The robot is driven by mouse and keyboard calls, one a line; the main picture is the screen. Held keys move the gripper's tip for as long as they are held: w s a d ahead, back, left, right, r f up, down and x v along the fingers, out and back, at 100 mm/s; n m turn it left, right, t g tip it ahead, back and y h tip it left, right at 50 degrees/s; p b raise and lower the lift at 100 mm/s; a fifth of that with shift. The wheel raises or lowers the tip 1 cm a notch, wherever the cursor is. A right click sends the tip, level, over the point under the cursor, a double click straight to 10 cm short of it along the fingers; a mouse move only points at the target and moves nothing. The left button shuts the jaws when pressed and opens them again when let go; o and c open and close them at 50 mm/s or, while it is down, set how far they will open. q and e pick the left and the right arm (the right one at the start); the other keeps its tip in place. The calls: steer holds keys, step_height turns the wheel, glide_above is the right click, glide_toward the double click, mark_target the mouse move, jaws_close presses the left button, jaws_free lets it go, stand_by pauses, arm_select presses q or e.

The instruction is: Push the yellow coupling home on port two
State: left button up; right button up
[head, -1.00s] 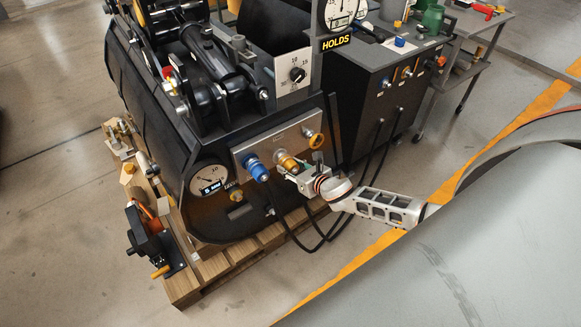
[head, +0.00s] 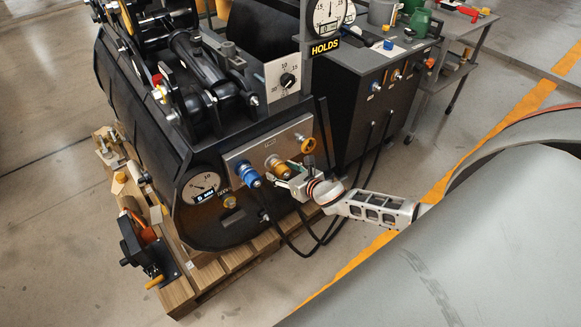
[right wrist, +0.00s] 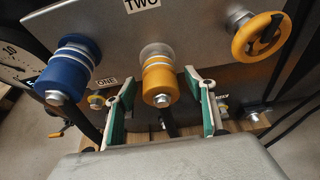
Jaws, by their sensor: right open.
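The yellow coupling (right wrist: 160,80) sits on the middle port of the metal panel (head: 243,157), under a label reading TWO in the right wrist view. Bare metal shows between its collar and the panel. It also shows in the head view (head: 275,163). My right gripper (right wrist: 168,108) is open, with one green-lined finger on each side of the coupling and a gap to both. In the head view it (head: 288,174) is at the coupling, which it partly hides. I do not see my left gripper.
A blue coupling (right wrist: 68,70) with a black hose is left of the yellow one. A yellow handwheel (right wrist: 262,36) is at upper right. A gauge (head: 201,188) is left of the panel. Hoses loop below, above the wooden pallet (head: 225,270).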

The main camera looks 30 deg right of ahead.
steer(key=v, duration=1.1)
steer(key=shift+s, duration=0.2)
steer(key=shift+r, duration=0.1)
steer(key=s+a+f+m+g, duration=0.1)
steer(key=s+a+f+m, duration=0.2)
steer(key=s+a+m, duration=0.5)
steer(key=s+a+f+m+g+y, duration=0.1)
steer(key=s+a+f+m, duration=0.3)
steer(key=m, duration=2)
steer(key=s+a, duration=0.5)
steer(key=s, duration=0.1)
steer(key=shift+s+a+m+g+y, duration=0.2)
steer(key=shift+a+m+g+y, duration=0.1)
steer(key=shift+g, duration=0.1)
